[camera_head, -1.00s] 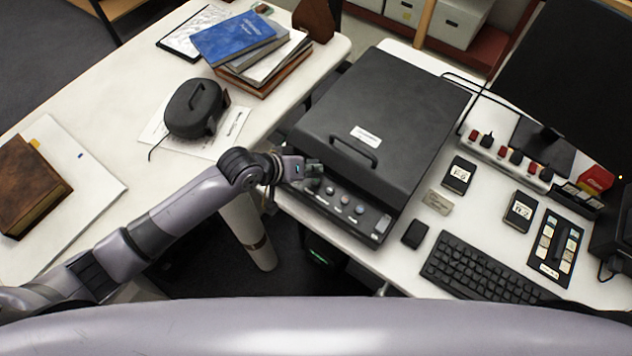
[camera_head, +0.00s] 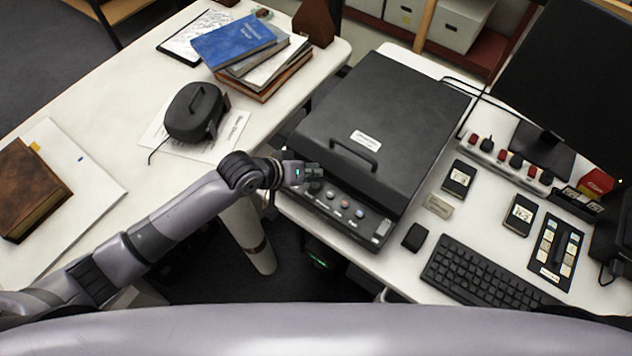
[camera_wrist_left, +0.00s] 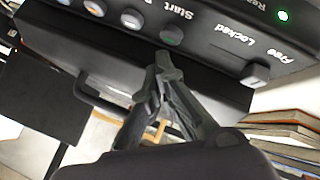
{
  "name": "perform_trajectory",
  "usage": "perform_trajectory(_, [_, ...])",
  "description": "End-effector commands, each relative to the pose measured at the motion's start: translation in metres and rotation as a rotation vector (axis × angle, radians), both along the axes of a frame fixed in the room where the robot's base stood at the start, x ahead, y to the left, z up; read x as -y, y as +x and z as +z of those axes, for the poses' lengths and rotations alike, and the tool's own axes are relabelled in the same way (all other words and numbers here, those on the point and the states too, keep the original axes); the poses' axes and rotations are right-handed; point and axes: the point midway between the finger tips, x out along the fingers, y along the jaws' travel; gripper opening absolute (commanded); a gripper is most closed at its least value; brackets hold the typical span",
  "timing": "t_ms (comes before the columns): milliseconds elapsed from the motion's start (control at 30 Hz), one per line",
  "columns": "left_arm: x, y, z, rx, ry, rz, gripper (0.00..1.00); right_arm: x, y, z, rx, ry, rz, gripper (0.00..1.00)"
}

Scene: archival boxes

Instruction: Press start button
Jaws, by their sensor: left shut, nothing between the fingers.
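The Start button (camera_wrist_left: 171,35) is a small round button beside the word "Start" on the dark front panel of the machine, seen in the left wrist view. My left gripper (camera_wrist_left: 163,60) is shut and empty, its fingertips just short of the button in that picture. I cannot tell whether they touch it. In the head view, the left gripper (camera_head: 314,175) is over the left part of the panel of the large black machine (camera_head: 385,120) and hides part of it. My right gripper is not in view.
More buttons (camera_wrist_left: 132,18), a green light (camera_wrist_left: 283,15) and a Free/Locked slider (camera_wrist_left: 255,75) share the panel. A keyboard (camera_head: 480,272) and a mouse (camera_head: 415,237) lie to the right. A black case (camera_head: 193,112) and stacked books (camera_head: 245,45) are on the left table.

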Motion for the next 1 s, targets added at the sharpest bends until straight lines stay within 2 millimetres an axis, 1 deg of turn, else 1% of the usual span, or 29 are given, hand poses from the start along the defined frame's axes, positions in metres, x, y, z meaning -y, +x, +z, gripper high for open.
perform_trajectory(333, [0.0001, 0.0000, -0.0001, 0.000, 0.000, 0.000, 0.00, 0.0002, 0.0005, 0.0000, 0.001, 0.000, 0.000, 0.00])
perform_trajectory(633, [-0.0001, -0.0002, -0.0082, -0.001, 0.001, 0.001, 0.00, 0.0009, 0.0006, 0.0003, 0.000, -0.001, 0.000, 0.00])
perform_trajectory(1000, [0.0000, -0.0001, -0.0087, 0.000, 0.000, 0.000, 0.00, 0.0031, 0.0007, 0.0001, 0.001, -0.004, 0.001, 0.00])
